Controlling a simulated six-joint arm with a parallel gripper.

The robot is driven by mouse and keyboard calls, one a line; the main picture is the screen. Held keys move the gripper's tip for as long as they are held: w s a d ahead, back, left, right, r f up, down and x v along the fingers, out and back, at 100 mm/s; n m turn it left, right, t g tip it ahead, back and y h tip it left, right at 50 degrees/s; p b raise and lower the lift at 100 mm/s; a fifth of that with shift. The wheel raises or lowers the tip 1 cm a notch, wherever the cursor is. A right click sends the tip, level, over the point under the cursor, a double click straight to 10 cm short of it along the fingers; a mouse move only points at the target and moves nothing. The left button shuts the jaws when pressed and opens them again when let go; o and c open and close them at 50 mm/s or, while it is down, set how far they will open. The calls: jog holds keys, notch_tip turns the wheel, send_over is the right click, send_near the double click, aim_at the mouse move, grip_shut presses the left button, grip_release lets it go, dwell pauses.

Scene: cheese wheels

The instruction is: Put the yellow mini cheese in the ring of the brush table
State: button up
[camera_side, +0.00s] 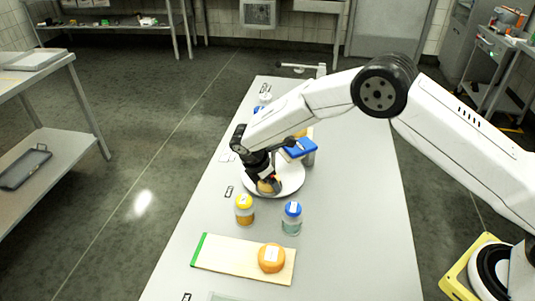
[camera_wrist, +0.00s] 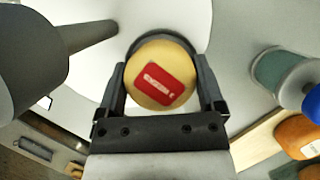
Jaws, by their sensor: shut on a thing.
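A yellow mini cheese (camera_wrist: 158,75) with a red label sits between the two fingers of my gripper (camera_wrist: 163,62) in the wrist view. My gripper is shut on it. In the side view my gripper (camera_side: 267,183) points down over the round white top of the brush table (camera_side: 292,184), with the cheese (camera_side: 264,187) low at its near edge. A dark curved rim (camera_wrist: 170,36) shows just beyond the cheese in the wrist view; it may be the ring. Whether the cheese touches the top or sits inside the ring I cannot tell.
A yellow-capped jar (camera_side: 244,210) and a blue-capped jar (camera_side: 292,218) stand in front of the white top. Nearer lies a board (camera_side: 225,254) with an orange cheese (camera_side: 271,258) on it. The right side of the long table (camera_side: 365,220) is clear.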

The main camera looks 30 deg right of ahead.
jog(key=shift+f, duration=0.1)
jog(key=o, duration=1)
jog(key=shift+o, duration=0.2)
jog(key=v, duration=1.2)
jog(key=shift+d, duration=0.1)
